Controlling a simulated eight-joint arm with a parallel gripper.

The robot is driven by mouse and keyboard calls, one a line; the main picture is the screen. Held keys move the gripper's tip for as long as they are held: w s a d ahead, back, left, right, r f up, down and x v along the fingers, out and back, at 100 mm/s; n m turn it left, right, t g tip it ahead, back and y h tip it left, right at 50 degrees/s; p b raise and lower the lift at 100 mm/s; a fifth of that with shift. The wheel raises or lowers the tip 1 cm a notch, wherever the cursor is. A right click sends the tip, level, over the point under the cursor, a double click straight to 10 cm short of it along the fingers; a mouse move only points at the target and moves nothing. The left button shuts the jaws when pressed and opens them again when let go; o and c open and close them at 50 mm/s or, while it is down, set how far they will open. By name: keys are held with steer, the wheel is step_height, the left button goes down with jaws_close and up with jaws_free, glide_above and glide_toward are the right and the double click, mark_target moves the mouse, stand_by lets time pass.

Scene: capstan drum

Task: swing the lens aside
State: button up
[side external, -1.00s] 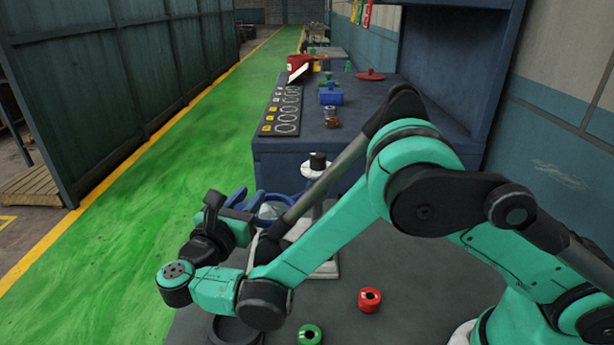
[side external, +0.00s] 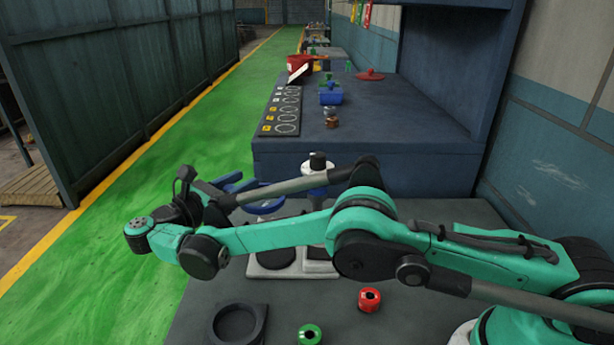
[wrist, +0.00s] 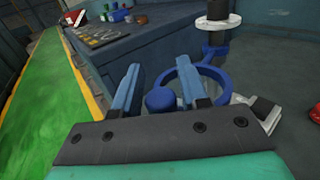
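The lens is a blue ring (side external: 268,208) on a blue arm from a post with a white collar and black top (side external: 318,162). In the wrist view the ring (wrist: 222,82) lies just beyond my fingers, below the post (wrist: 217,22). A round blue knob (wrist: 160,99) sits at the ring's near left side. My gripper (wrist: 160,88) is open, with one finger on each side of the knob; I cannot tell whether either touches it. In the side view my gripper (side external: 232,183) is at the ring's left, and my arm hides part of the ring.
A white base with a dark round pad (side external: 272,258) stands below the ring. A black ring holder (side external: 238,324), a green spool (side external: 310,334) and a red spool (side external: 370,299) are on the grey table. A dark blue bench (side external: 365,165) stands behind.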

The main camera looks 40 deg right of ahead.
steer(key=shift+o, duration=1)
